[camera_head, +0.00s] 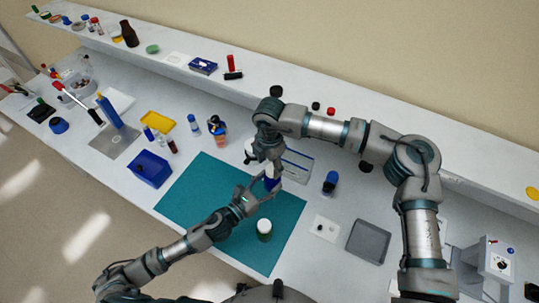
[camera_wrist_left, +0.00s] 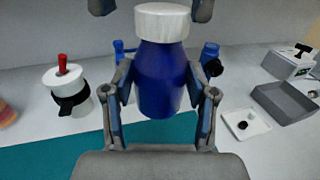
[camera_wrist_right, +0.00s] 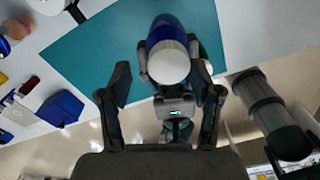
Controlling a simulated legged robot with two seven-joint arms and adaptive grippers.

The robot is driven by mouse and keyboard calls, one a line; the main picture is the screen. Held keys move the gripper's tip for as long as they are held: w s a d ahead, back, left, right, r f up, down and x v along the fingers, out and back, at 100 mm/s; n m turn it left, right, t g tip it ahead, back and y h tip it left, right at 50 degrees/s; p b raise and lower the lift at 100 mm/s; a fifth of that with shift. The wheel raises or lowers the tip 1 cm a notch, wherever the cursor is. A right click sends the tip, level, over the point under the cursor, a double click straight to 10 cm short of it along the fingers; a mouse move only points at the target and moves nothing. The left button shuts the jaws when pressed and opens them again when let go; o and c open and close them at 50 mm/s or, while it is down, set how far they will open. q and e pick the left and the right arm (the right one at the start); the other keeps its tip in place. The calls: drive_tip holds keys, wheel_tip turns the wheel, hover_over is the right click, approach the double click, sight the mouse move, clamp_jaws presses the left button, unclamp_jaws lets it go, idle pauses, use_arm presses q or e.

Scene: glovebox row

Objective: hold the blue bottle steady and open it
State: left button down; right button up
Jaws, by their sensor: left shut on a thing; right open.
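The blue bottle (camera_wrist_left: 160,85) with a white cap (camera_wrist_left: 162,22) is upright in the left wrist view. My left gripper (camera_head: 258,192) is shut on its blue body, one finger on each side. In the head view the bottle (camera_head: 272,182) is partly hidden by both grippers. My right gripper (camera_wrist_right: 164,88) is open above it, with its fingers on either side of the white cap (camera_wrist_right: 168,62) and gaps showing. The fingertips of the right gripper also show at the top edge of the left wrist view. Whether the bottle touches the mat cannot be told.
A teal mat (camera_head: 200,192) lies below. A jar with a white lid (camera_head: 264,226) stands on it near the left gripper. A blue bin (camera_head: 150,169) is left of the mat; a white plate (camera_head: 323,228) and grey tray (camera_head: 368,241) are right. A shelf runs behind.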

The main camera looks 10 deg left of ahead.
drive_tip(key=shift+a+f, duration=0.15)
drive_tip(key=shift+f, duration=0.4)
